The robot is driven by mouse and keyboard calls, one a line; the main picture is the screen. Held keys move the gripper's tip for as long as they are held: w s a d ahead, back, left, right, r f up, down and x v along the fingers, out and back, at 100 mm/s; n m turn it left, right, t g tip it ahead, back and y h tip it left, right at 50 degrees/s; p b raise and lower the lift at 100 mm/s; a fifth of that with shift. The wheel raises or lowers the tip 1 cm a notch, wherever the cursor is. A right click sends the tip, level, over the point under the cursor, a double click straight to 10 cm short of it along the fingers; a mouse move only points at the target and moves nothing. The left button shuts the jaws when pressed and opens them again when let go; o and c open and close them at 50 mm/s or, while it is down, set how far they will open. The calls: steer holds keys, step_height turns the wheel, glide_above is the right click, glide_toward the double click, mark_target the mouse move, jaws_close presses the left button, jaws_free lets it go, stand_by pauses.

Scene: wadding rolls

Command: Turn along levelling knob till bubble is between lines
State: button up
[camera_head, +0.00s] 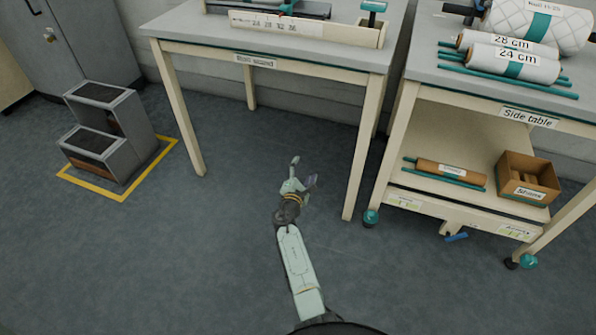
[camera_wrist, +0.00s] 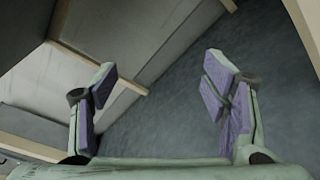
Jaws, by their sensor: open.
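Two teal knobs sit at the feet of the side table, one at the left leg (camera_head: 371,217) and one nearer the right leg (camera_head: 527,262). I cannot tell which is the along levelling knob. No bubble or lines can be made out; small labels (camera_head: 403,202) on the side table's lower rail are too small to read. My gripper (camera_head: 303,171) is open and empty, above the floor in front of the tool stand and left of the side table. In the wrist view its purple-padded fingers (camera_wrist: 161,80) are spread with nothing between them.
The tool stand (camera_head: 240,61) and side table (camera_head: 420,150) stand side by side. Wadding rolls (camera_head: 512,63) lie on the side table; a brown roll (camera_head: 450,172) and a box (camera_head: 536,195) sit on its shelf. A grey step stool (camera_head: 110,135) stands left. The floor (camera_head: 190,255) between is clear.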

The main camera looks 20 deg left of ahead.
steer(key=shift+a+r, duration=0.7)
steer(key=shift+r, duration=0.05)
